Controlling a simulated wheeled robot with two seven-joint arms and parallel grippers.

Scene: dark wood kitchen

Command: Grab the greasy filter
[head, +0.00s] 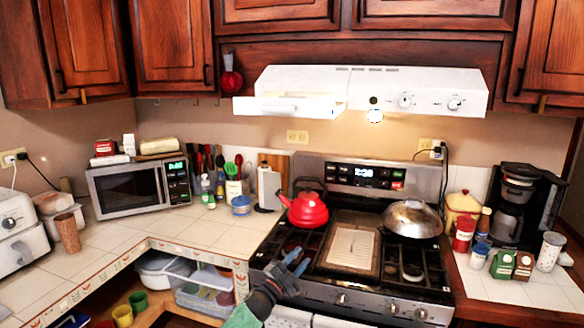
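A flat, rectangular, pale slatted panel with a brownish rim, which looks like the greasy filter (351,247), lies on the middle of the stove top (318,285), between the burner grates. My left gripper (297,262) is at the stove's front left, to the left of and slightly below the filter in the picture. Its two blue-grey fingertips are apart with nothing seen between them. It does not appear to touch the filter. My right gripper is out of view.
A red kettle (305,209) stands behind my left gripper, and a lidded pan (411,219) is right of the filter. The white range hood (430,92) hangs above. Jars and a coffee maker (515,205) crowd the right counter. The left counter's front is clear.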

